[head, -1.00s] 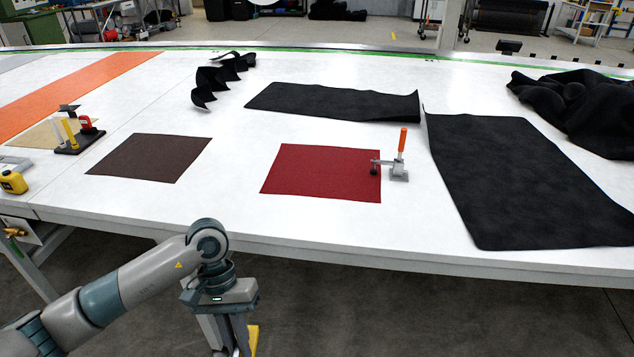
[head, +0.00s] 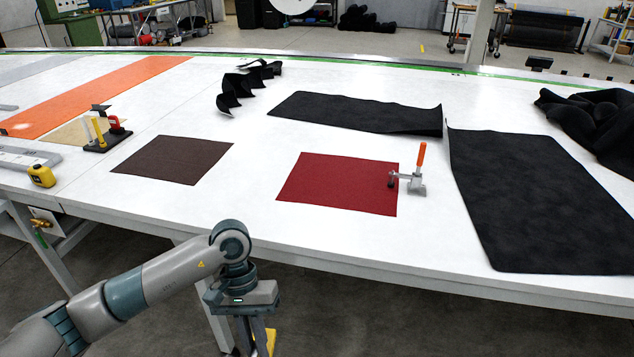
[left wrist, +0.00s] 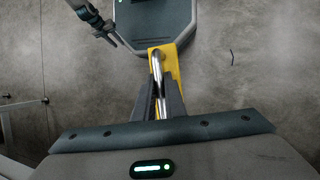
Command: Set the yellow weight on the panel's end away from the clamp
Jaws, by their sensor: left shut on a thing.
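A dark red panel (head: 335,184) lies flat on the white table. A toggle clamp (head: 416,184) with an orange handle stands at its right edge, its arm reaching over the panel. The panel's left end is bare. My left gripper (head: 256,335) hangs in front of the table's near edge, below the tabletop. In the left wrist view, my left gripper (left wrist: 160,95) is shut on the metal handle of the yellow weight (left wrist: 166,58); the weight also shows partly in the head view (head: 271,342). My right gripper (left wrist: 107,33) shows small at the top left, its jaws unclear.
A brown panel (head: 174,160) lies to the left. A black stand (head: 108,140) with yellow and red parts and a yellow tape measure (head: 41,175) are farther left. Black sheets (head: 540,200) cover the right side. The white table (head: 255,190) is bare between the brown and red panels.

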